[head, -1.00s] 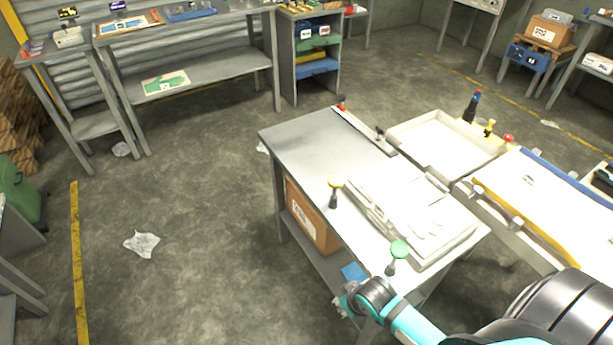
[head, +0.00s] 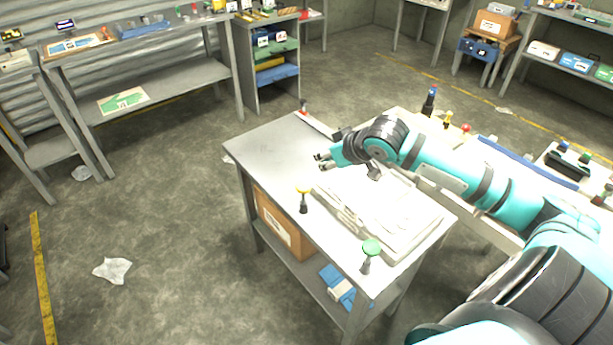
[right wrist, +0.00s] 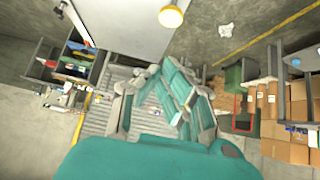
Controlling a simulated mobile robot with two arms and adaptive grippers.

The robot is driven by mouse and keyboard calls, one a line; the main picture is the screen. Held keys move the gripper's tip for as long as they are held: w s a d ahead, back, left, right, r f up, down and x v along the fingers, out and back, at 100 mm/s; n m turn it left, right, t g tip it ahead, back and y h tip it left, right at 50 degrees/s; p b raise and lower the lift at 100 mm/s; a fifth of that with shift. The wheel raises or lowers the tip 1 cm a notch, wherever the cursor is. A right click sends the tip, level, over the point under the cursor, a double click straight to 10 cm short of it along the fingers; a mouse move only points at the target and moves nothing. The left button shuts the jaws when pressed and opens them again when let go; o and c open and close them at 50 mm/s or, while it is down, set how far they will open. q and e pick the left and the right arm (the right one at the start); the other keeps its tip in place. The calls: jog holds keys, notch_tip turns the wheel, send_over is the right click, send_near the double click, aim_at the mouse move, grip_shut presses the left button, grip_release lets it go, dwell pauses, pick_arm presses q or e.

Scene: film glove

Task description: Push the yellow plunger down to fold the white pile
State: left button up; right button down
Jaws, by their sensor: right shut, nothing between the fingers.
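The yellow plunger (head: 303,190) stands upright near the left edge of the grey table (head: 262,150), its round knob on a dark stem. Its yellow knob (right wrist: 171,16) also shows at the top of the right wrist view. A white pile (head: 375,208) lies on a pale flat fixture to the right of the plunger, partly washed out by glare. My right gripper (head: 320,161) is shut and empty above the table, behind the plunger and apart from it, pointing left. My left gripper is not in view.
A green-topped plunger (head: 371,248) stands at the table's near edge. A red-topped one (head: 304,106) stands at the far corner. A cardboard box (head: 283,228) sits on the lower shelf. The table's far left surface is clear. My right arm covers part of the white tray behind.

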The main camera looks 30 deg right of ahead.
jog(key=p, duration=0.2)
send_over(307, 192)
jog(key=w, duration=0.1)
jog(key=f, duration=0.6)
jog(key=shift+w+d+f, duration=0.2)
jog(key=shift+d+f, duration=0.15)
jog(key=shift+d, duration=0.05)
notch_tip(307, 192, down, 3)
jog(key=shift+w+r, duration=0.1)
jog(key=shift+w, duration=0.05)
jog(key=shift+f, duration=0.9)
notch_tip(307, 192, down, 6)
jog(key=shift+r+b, duration=0.1)
jog(key=shift+b, duration=0.6)
jog(key=shift+s, duration=0.25)
